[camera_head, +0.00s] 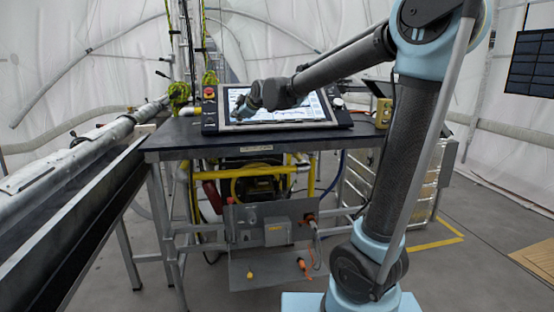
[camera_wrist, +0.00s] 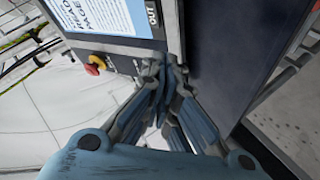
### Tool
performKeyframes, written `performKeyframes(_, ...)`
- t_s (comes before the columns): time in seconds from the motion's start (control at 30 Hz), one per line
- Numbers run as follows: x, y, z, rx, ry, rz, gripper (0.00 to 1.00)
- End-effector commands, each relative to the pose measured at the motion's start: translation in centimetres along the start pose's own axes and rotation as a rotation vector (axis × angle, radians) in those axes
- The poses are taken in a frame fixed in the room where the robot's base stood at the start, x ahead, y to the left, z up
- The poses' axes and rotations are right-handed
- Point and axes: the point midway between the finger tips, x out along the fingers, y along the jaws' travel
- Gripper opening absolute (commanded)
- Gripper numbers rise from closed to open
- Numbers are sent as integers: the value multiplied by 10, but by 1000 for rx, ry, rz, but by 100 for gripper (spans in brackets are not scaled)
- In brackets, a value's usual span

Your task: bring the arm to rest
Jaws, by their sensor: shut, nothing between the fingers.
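My gripper (camera_head: 242,106) is in front of the lit screen of the control console (camera_head: 342,116), near its left side, at the end of my arm, which reaches in from the right. In the wrist view, the fingertips of my gripper (camera_wrist: 164,66) are together and nothing shows between them. They overlap the edge of the console panel (camera_wrist: 125,64) in the picture. I cannot tell whether they touch it.
The console stands on a dark table (camera_head: 180,135). A red knob (camera_head: 209,92) is at the console's left end, and in the wrist view the red knob (camera_wrist: 94,67) is left of the fingers. A rail (camera_head: 75,215) runs along the left. Grey floor (camera_head: 470,260) is free at right.

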Motion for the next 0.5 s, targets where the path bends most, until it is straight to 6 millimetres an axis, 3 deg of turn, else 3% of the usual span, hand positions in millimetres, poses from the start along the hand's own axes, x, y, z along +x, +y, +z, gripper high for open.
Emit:
performKeyframes(0.03,-17,-6,25,50,-40,-16,0)
performKeyframes(0.1,-37,-16,54,124,-93,-40,0)
performKeyframes(0.27,-86,-46,118,296,-218,-86,0)
performKeyframes(0.5,-160,-108,203,566,-417,-128,0)
